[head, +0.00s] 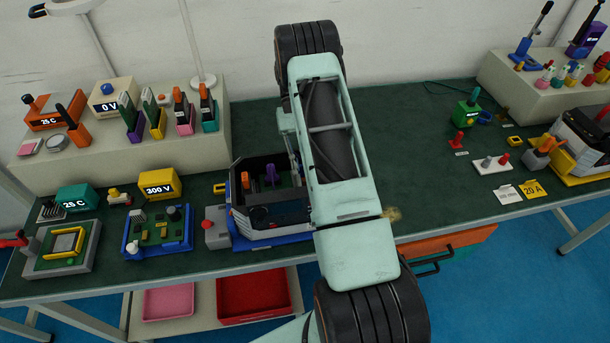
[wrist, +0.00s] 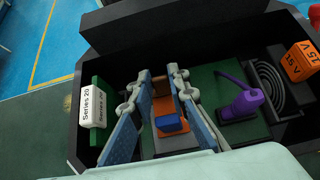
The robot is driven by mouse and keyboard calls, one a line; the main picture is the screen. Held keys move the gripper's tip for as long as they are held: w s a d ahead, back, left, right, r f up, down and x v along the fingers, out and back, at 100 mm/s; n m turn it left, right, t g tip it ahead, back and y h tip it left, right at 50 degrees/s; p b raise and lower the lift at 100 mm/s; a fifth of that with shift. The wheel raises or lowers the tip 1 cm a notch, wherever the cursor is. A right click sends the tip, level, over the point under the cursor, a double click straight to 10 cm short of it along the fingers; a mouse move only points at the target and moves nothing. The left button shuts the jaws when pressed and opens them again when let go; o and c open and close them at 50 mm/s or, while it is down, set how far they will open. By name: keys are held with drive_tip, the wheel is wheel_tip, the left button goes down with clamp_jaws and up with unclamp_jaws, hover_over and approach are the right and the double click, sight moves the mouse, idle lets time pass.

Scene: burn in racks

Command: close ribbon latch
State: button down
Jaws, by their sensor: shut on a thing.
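An open black unit (head: 262,167) on a blue base stands on the bench, partly behind my arm. In the wrist view I look down into this unit (wrist: 175,35). An orange part with a blue block on it (wrist: 170,122), apparently the ribbon latch, sits inside. My gripper (wrist: 162,130) has its two blue-patterned fingers on either side of it and is shut on it. Contact at the fingertips is hard to see. A purple lever (wrist: 241,100) stands on a green board right of the fingers. My gripper is hidden behind my arm in the head view.
In the wrist view, a green card labelled Series 20 (wrist: 96,112) stands left of the fingers, and an orange 15 V block (wrist: 300,62) is at the right rim. A grey box with a red button (head: 215,229) stands beside the unit.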

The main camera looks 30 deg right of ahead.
idle(0.3)
drive_tip(key=c, duration=1.8)
unclamp_jaws()
drive_tip(key=shift+c, duration=0.2)
wheel_tip(320, 180, up, 10)
drive_tip(key=shift+w, duration=0.1)
